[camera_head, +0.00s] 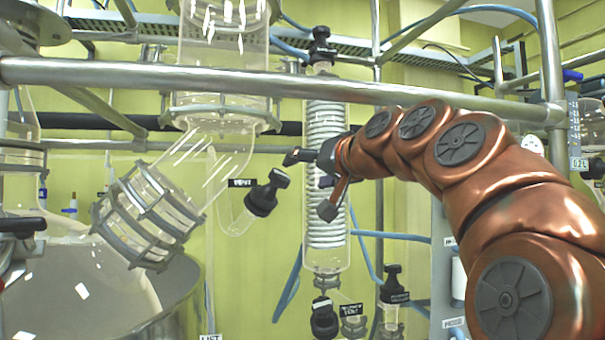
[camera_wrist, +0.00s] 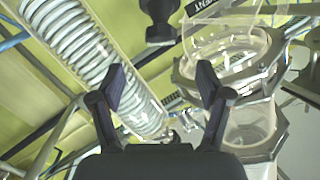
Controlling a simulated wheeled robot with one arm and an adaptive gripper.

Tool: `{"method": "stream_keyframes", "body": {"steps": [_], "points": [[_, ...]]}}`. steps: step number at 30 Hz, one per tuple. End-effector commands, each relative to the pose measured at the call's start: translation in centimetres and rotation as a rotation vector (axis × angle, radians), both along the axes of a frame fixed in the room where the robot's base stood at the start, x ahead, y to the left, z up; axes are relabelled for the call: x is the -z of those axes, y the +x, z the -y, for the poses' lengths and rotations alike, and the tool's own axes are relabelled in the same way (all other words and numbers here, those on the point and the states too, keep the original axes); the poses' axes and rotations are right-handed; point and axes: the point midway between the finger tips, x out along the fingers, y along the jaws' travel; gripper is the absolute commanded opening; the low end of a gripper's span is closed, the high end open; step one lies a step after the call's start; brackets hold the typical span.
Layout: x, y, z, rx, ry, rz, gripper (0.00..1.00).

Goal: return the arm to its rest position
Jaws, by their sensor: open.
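My copper-coloured arm (camera_head: 510,200) reaches in from the right of the head view, bent and stretched to the left. My gripper (camera_head: 300,157) is at its end, in front of the coiled glass condenser (camera_head: 327,220). In the wrist view my gripper (camera_wrist: 162,90) shows two dark fingers spread apart with nothing between them. A black valve knob (camera_head: 262,196) on a glass side arm is just left of and below the gripper. A black knob also shows at the top of the wrist view (camera_wrist: 159,15).
A metal rail (camera_head: 250,75) crosses above the gripper. A clamped glass tube (camera_head: 150,210) and a large vessel (camera_head: 90,285) stand at the left. More black valve knobs (camera_head: 393,287) are low in the middle. A vertical post (camera_head: 552,60) stands behind my arm at the right.

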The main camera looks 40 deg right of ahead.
Motion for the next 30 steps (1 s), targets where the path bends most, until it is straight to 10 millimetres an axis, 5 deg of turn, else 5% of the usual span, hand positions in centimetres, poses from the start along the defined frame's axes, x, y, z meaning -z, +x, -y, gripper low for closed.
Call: {"method": "stream_keyframes", "body": {"steps": [20, 25, 30], "points": [[0.6, 0.1, -0.5, -0.009, 0.002, -0.015, 0.76], [5.5, 1.9, -3.8, -0.072, 0.011, -0.134, 0.76], [14.4, 3.3, -9.3, -0.169, 0.015, -0.344, 0.76]]}}
